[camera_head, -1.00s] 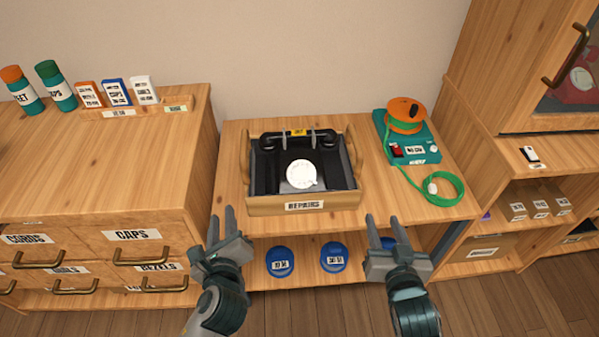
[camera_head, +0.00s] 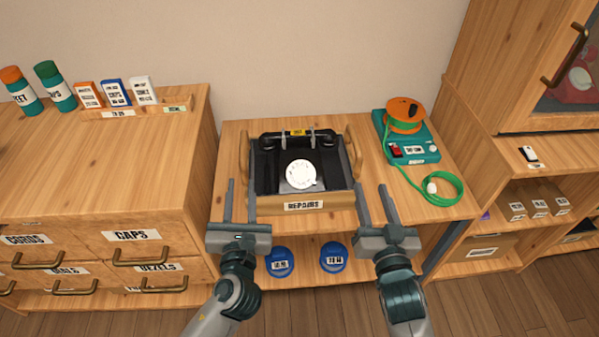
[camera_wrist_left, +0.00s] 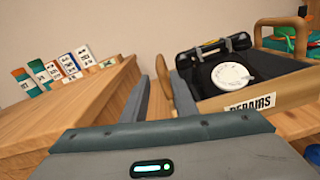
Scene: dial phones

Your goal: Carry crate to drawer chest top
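The wooden crate (camera_head: 270,207) labelled REPAIRS stands on the low bench with a black dial phone (camera_head: 300,165) inside. It has a raised handle at its left and right ends. My left gripper (camera_head: 241,190) is open in front of the crate's left end; in the left wrist view its fingers (camera_wrist_left: 154,92) point toward the crate's left handle (camera_wrist_left: 184,98), with nothing visible gripped. My right gripper (camera_head: 374,198) is open and empty in front of the crate's right end. The drawer chest top (camera_head: 100,165) is to the left, higher than the bench.
A wooden rack (camera_head: 140,111) with small boxes stands at the back of the chest top, beside two bottles (camera_head: 55,85). The front of the chest top is clear. A teal device (camera_head: 415,150) with an orange reel and green cord sits right of the crate. Blue round containers (camera_head: 280,262) sit below.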

